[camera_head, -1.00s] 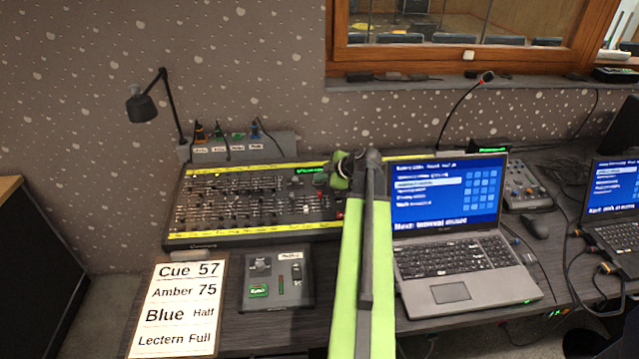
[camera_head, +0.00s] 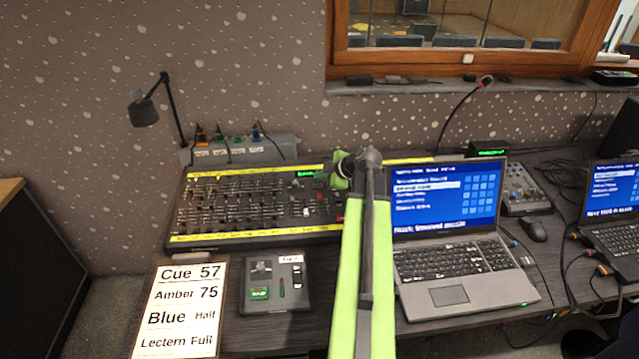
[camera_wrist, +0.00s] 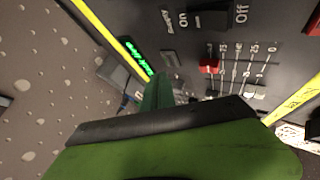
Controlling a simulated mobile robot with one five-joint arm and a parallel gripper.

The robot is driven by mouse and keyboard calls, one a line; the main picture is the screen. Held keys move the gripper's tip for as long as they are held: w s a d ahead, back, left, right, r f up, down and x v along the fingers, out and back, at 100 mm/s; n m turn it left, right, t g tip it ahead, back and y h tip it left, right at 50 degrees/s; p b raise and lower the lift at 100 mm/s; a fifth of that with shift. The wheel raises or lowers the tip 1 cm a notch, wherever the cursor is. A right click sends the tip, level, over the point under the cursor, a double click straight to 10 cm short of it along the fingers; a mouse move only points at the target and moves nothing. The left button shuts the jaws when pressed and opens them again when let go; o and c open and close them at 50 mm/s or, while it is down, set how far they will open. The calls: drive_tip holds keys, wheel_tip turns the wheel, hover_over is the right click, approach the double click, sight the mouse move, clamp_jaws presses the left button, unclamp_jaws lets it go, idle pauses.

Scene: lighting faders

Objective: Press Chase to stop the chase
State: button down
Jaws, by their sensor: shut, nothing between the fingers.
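The lighting console (camera_head: 185,210) is a dark board with many faders and yellow strips along its edges. My gripper (camera_head: 340,172) is over its right end, and its shut, empty green fingers show in the wrist view (camera_wrist: 157,92). Near the fingertips are a green-lit display (camera_wrist: 137,56) and a small grey button (camera_wrist: 168,58). A black rocker switch (camera_wrist: 211,19) marked Off and a red fader knob (camera_wrist: 209,66) are farther right. I cannot read any label as Chase. My gripper hides part of the panel, and I cannot tell whether the fingertips touch it.
A laptop (camera_head: 450,258) stands open right of my arm. A small control box (camera_head: 276,305) and a cue card (camera_head: 180,310) lie in front of the console. A desk lamp (camera_head: 143,110) and a thin gooseneck microphone (camera_head: 485,82) rise behind.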

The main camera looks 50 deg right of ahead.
sight(320, 190)
drive_tip(key=r+p, duration=0.4)
drive_tip(key=r, duration=0.1)
drive_tip(key=shift+s+a, duration=0.15)
drive_tip(key=shift+s, duration=0.05)
drive_tip(key=shift+w, duration=0.1)
